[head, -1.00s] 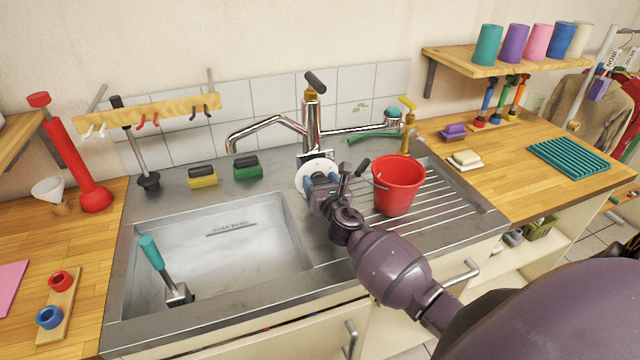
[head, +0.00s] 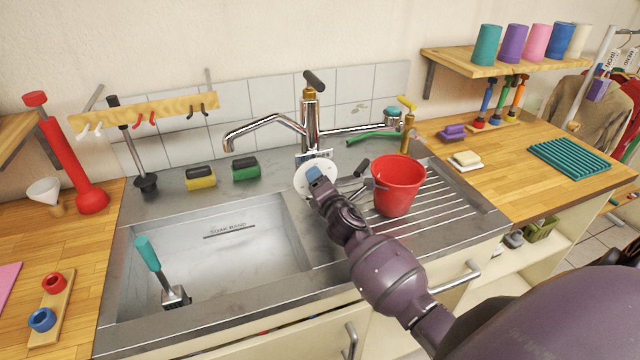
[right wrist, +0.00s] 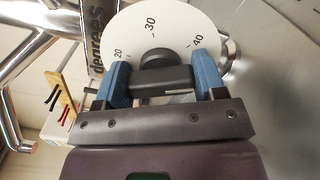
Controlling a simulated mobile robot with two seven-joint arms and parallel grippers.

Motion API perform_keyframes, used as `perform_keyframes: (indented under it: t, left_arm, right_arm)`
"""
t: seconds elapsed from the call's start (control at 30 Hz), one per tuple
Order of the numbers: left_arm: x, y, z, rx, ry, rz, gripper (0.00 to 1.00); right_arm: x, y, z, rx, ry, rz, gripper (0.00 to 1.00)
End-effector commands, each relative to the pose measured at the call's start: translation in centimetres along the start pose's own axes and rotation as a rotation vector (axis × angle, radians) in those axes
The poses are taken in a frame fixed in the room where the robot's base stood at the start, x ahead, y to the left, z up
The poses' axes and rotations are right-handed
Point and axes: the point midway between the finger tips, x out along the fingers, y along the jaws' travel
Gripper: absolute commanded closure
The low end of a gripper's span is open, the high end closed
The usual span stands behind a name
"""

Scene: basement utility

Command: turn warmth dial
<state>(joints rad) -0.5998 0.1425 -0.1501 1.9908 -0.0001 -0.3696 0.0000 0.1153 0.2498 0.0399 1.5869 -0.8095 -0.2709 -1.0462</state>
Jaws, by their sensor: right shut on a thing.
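The warmth dial is a round white disc (head: 308,181) below the tap at the back of the sink. In the head view the right gripper (head: 315,175) covers part of the disc. The dial's pointer is not clear. My left gripper is not in view.
A chrome tap (head: 311,125) rises right behind the dial. A red bucket (head: 397,188) stands close to the right of my wrist on the ribbed drainer. The sink basin (head: 235,265) is at left, holding a teal-handled brush (head: 160,270). Two sponges lie behind it.

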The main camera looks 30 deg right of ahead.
Motion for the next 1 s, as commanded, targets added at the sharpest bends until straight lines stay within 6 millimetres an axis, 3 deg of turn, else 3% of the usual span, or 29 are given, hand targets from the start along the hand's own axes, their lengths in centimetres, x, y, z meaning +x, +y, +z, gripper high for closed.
perform_keyframes:
  t: [0.5, 1.0]
  left_arm:
    - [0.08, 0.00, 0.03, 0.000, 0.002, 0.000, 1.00]
    - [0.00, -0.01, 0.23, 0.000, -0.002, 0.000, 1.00]
  right_arm:
    - [-0.02, -0.17, -0.09, 0.400, 0.000, -0.001, 0.60]
    - [-0.01, -0.22, -0.09, 0.518, 0.000, -0.001, 0.60]
